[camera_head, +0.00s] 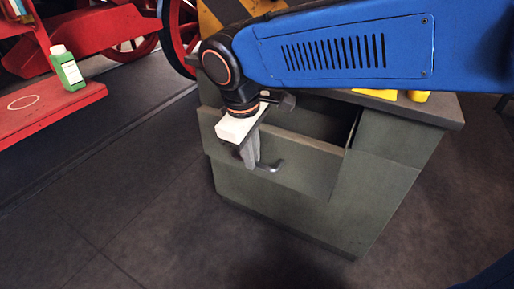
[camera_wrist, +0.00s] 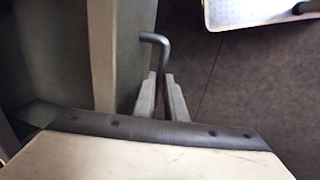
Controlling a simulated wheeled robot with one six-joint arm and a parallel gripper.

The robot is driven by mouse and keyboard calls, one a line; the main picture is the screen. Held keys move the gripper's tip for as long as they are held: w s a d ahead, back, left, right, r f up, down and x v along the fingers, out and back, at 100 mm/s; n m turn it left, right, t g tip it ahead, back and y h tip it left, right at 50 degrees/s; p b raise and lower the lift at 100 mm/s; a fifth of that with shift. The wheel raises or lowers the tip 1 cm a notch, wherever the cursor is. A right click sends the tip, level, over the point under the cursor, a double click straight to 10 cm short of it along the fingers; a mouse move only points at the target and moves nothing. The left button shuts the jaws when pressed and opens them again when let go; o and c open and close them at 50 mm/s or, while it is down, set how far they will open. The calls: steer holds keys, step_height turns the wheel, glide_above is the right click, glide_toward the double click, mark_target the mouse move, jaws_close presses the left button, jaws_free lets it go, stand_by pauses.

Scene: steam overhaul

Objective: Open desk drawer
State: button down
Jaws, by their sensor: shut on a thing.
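The grey-green desk (camera_head: 385,190) stands below my blue arm. Its top drawer (camera_head: 285,152) is pulled part of the way out, and a dark gap shows behind its front panel. The drawer has a dark metal bar handle (camera_head: 268,166) on its front. My gripper (camera_head: 254,163) points down at the handle, with its grey fingers shut on it. In the wrist view, the fingers (camera_wrist: 163,98) close around the handle (camera_wrist: 157,42), whose bent end sticks out beyond them. The drawer front (camera_wrist: 103,55) is left of the fingers. The inside of the drawer is mostly hidden by my arm.
A red platform (camera_head: 45,112) at the left carries a green bottle (camera_head: 67,68). Red wheels (camera_head: 180,35) stand behind. Yellow things (camera_head: 380,94) lie on the desktop. A pale tray-like thing (camera_wrist: 255,12) shows in the wrist view. The dark floor (camera_head: 130,205) in front of the desk is clear.

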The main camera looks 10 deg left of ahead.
steer(key=shift+s, duration=0.1)
steer(key=c, duration=1.8)
jaws_free()
steer(key=shift+r, duration=0.1)
steer(key=s+r, duration=0.1)
steer(key=r, duration=0.4)
steer(key=s+r, duration=0.1)
steer(key=r, duration=0.5)
steer(key=s+a+r, duration=0.1)
steer(key=r, duration=0.5)
steer(key=shift+a, duration=0.1)
steer(key=shift+s, duration=0.15)
